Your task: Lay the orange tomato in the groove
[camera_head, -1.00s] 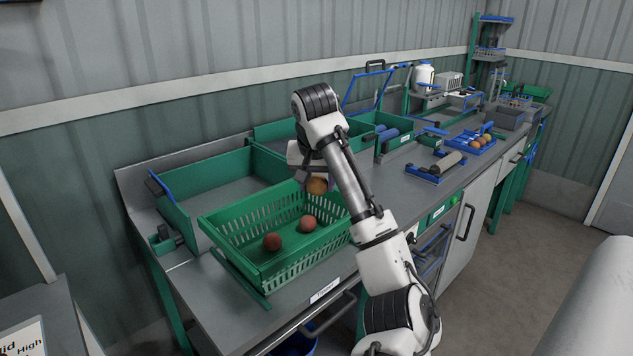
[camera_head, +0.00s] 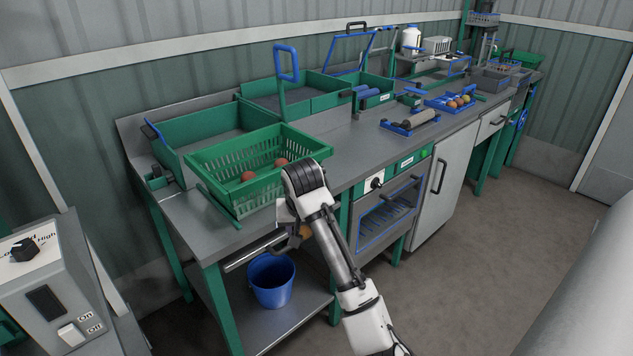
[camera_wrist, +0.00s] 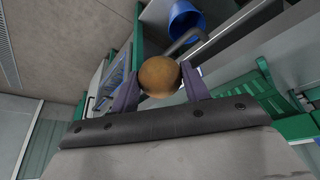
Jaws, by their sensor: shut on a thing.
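The orange tomato (camera_wrist: 159,77) sits between the two fingertips of my gripper (camera_wrist: 160,88) in the wrist view. My gripper is shut on it. In the head view my gripper (camera_head: 291,238) is in front of the bench's front edge, above the blue bucket, and the tomato (camera_head: 305,231) is partly hidden by my wrist. A blue frame with grey rollers (camera_head: 410,122) lies on the bench to the right; I cannot tell for sure whether the groove is there.
A green slotted crate (camera_head: 215,172) with two reddish tomatoes (camera_head: 248,177) stands on the bench. A blue bucket (camera_head: 271,280) stands on the lower shelf. A blue tray (camera_head: 437,103) holds several tomatoes farther right. The floor (camera_head: 480,250) right of my arm is clear.

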